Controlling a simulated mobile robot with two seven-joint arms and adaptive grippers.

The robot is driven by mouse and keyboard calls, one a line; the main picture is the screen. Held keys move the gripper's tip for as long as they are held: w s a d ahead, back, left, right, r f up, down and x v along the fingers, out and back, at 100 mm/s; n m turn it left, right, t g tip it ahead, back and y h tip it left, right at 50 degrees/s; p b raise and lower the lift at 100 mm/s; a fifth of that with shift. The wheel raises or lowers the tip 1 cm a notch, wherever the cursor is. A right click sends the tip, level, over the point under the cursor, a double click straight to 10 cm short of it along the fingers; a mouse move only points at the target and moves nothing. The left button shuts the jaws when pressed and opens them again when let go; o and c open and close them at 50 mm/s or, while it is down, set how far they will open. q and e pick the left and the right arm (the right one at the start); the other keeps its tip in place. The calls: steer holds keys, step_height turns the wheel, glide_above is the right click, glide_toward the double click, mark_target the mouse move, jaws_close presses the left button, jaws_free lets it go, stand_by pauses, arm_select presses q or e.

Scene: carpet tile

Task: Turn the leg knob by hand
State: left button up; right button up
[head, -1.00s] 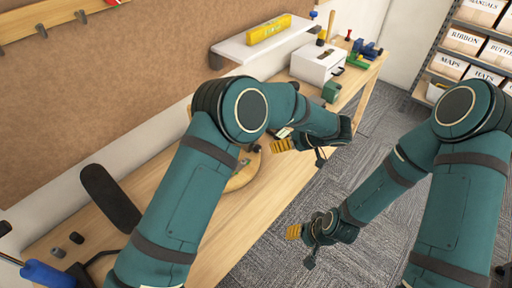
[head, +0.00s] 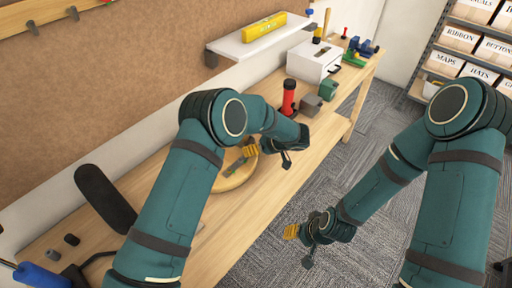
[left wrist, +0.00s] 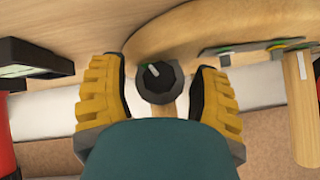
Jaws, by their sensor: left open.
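A round wooden piece (head: 232,182) lies on the workbench (head: 190,240), partly hidden by my left arm. In the left wrist view its curved wooden edge (left wrist: 190,30) crosses the top, and a light wooden leg (left wrist: 302,105) stands out at the right. A dark round knob (left wrist: 158,80) with a white mark sits at that edge. My left gripper (head: 250,148) is over the bench; its yellow fingers (left wrist: 160,76) are apart on both sides of the knob, with visible gaps. My right gripper (head: 291,231) hangs over the floor, its jaw opening unclear.
A red flashlight (head: 289,98), a grey block (head: 311,105) and a green item (head: 328,90) stand beyond my left gripper. Open carpet (head: 330,170) lies right of the bench.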

arm_select(q)
jaws_close()
steer(key=shift+s+r+n+t+h+p, duration=0.1)
steer(key=shift+r+n+t+h+p, duration=0.05)
steer(key=shift+n+t+h+p, duration=0.2)
steer(key=shift+n+t+h, duration=0.25)
steer(key=shift+n+t, duration=0.1)
steer(key=shift+t, duration=0.1)
steer(key=shift+f, duration=0.2)
